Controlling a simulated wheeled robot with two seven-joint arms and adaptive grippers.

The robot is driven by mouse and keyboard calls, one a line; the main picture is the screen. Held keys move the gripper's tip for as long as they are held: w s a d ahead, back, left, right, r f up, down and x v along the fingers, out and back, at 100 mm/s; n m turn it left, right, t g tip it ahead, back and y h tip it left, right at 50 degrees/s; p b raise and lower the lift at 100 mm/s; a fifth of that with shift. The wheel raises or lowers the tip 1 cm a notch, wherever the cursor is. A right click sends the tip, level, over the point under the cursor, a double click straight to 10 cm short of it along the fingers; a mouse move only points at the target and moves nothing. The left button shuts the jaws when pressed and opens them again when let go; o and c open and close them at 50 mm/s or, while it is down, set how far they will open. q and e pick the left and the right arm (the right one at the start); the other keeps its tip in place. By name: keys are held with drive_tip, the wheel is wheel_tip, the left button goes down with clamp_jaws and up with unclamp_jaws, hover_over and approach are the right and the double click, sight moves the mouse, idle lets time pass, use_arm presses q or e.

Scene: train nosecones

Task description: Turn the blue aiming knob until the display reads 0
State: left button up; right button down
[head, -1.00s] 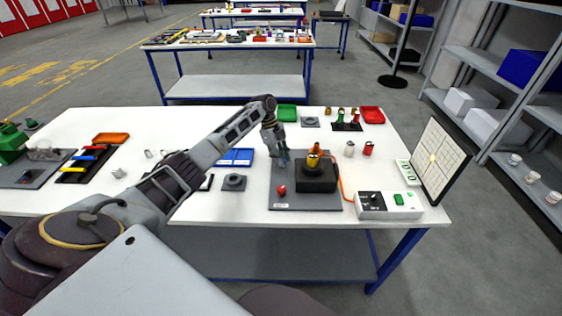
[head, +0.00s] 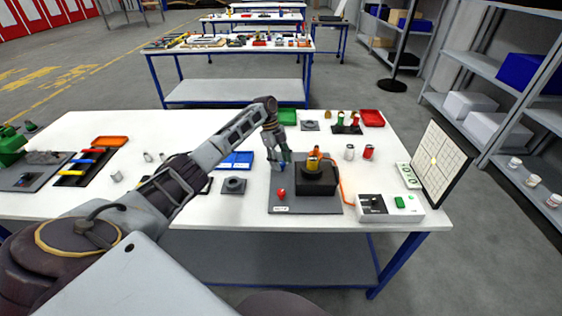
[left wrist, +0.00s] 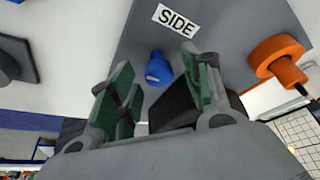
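The blue aiming knob (left wrist: 157,68) is in the left wrist view, between and just beyond the fingertips of my left gripper (left wrist: 155,80). Gaps show on both sides of the knob, and the fingers are open. In the head view my left gripper (head: 281,162) points down beside a black block (head: 316,180) on a grey plate (head: 285,203); the knob is largely hidden there. My right gripper is not in view.
A red knob (head: 281,193) stands on the plate's front left. A brass cylinder with an orange part (head: 314,158) tops the block. An orange cable runs to the control box. A gridded board (head: 446,165) stands at right. A blue tray (head: 237,160) lies left of the gripper.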

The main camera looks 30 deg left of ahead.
use_arm(q)
drive_tip(key=shift+a+r, duration=0.1)
drive_tip(key=shift+r, duration=0.05)
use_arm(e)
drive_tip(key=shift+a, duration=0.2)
use_arm(q)
drive_tip(key=shift+a+r, duration=0.15)
drive_tip(key=shift+r, duration=0.35)
drive_tip(key=v, duration=1)
drive_tip(key=shift+a+r, duration=0.2)
drive_tip(key=shift+r, duration=0.05)
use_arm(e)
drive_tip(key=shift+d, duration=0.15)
use_arm(q)
drive_tip(key=shift+w+r, duration=0.1)
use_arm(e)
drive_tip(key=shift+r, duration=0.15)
use_arm(q)
wheel_tip(320, 180, up, 9)
drive_tip(key=p, duration=0.9)
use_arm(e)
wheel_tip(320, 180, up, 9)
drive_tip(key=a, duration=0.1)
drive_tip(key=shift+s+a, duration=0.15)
